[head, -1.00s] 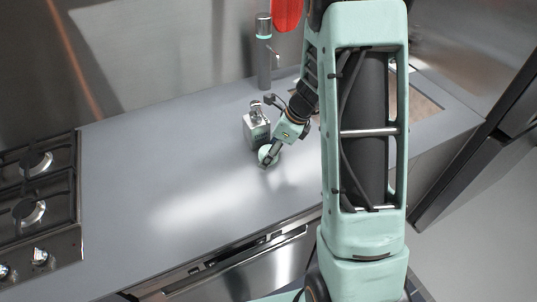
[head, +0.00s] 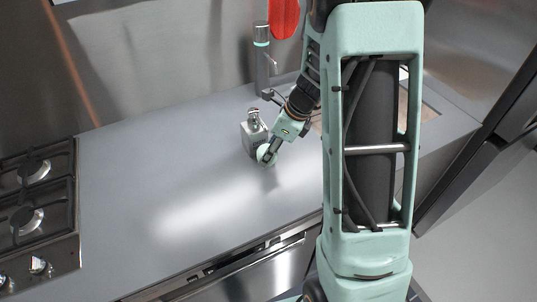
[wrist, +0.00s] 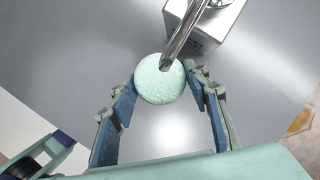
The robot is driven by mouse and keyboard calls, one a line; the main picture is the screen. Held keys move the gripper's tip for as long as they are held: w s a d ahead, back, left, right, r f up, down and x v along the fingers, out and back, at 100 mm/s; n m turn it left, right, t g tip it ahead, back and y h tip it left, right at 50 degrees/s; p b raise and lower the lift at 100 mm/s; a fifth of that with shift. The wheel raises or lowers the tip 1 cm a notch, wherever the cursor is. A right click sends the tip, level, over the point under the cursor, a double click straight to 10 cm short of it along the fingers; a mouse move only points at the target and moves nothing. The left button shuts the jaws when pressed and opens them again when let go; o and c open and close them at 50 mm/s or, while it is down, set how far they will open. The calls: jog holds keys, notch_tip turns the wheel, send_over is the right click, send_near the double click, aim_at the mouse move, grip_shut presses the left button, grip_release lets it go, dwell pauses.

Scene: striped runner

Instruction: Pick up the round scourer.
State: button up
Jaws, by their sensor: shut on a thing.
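The round scourer (wrist: 160,84) is a pale mint disc with a rough surface. In the wrist view it sits between my gripper's fingertips (wrist: 160,80), which touch it on both sides. The spout of the soap dispenser covers part of its top edge in that view. In the head view my gripper (head: 266,158) is beside the soap dispenser, and the scourer (head: 263,152) shows as a small pale patch, partly hidden by the fingers. A shadow lies on the counter below, and the scourer appears a little above the surface.
The grey soap dispenser (head: 256,133) stands upright right behind my gripper; its metal spout (wrist: 184,35) reaches over the scourer in the wrist view. A gas hob (head: 35,205) is at the left. The counter (head: 150,180) between is clear.

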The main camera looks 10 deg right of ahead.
jog(key=s+r, duration=0.8)
jog(key=s, duration=0.5)
jog(key=shift+r, duration=0.4)
jog(key=shift+a, duration=0.1)
